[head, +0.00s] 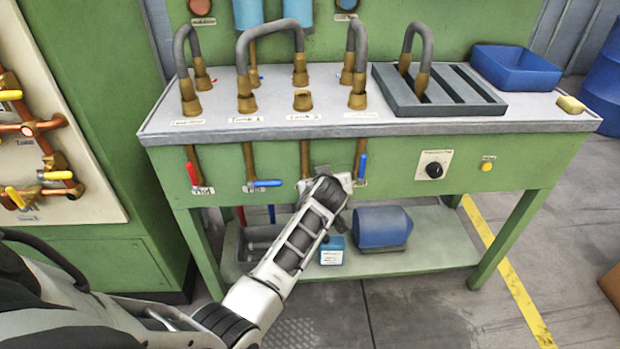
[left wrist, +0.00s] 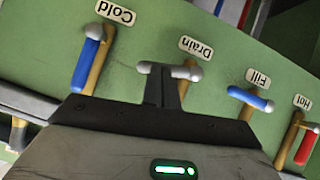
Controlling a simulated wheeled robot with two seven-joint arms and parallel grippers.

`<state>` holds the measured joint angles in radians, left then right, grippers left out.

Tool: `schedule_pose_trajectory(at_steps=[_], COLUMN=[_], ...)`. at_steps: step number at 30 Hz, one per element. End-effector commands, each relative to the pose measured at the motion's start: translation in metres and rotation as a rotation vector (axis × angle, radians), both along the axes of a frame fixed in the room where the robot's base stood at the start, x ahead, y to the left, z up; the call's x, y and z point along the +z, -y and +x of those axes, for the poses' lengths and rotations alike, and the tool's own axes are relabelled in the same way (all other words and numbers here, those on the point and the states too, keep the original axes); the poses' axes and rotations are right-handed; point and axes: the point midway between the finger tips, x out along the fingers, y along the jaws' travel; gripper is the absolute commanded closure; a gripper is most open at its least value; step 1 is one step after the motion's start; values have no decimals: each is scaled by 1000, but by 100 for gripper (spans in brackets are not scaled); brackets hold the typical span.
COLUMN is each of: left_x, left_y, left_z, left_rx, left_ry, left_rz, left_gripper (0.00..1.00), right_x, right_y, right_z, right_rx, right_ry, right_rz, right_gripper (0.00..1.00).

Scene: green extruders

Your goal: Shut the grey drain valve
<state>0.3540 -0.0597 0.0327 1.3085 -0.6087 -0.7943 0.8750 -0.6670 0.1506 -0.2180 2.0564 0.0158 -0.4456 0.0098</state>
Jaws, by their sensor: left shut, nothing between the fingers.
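The grey drain valve handle (left wrist: 150,68) lies crosswise to its brass pipe (left wrist: 182,92) in the left wrist view, below the Drain label (left wrist: 196,47). That view is turned upside down relative to the head view. My left gripper (left wrist: 166,78) is shut with nothing between its fingers. Its fingertips overlap the handle's middle in the picture; whether they touch it I cannot tell. In the head view my left arm hides most of this valve, below the brass drain pipe (head: 305,157). My right gripper is not in view.
Beside it are the blue fill valve (head: 266,183), set crosswise, and the blue cold valve (head: 362,166) and red hot valve (head: 192,173), both along their pipes. The green bench leg (head: 512,240) and lower shelf (head: 440,245) stand below. A blue tub (head: 515,68) sits on top.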

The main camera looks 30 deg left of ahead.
Motion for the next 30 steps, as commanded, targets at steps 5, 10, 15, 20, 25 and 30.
schedule_pose_trajectory(at_steps=[5, 10, 15, 20, 25, 30], left_x=[-1, -3, -6, -7, -8, -3], left_y=[-2, -5, -10, -11, -11, -8], left_z=[-1, -3, -7, -8, -8, -9], left_rx=[2, 0, 0, 0, -1, -3], left_ry=[-1, -2, -1, 0, -1, -1], left_rz=[1, 1, -1, -2, -2, -3], left_gripper=[100, 100, 100, 100, 100, 100], right_x=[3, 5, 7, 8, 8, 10], right_y=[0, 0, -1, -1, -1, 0], right_z=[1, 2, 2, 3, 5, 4], right_rx=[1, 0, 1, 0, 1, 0], right_ry=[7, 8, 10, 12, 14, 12], right_rz=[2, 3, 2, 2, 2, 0], right_gripper=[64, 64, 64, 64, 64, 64])
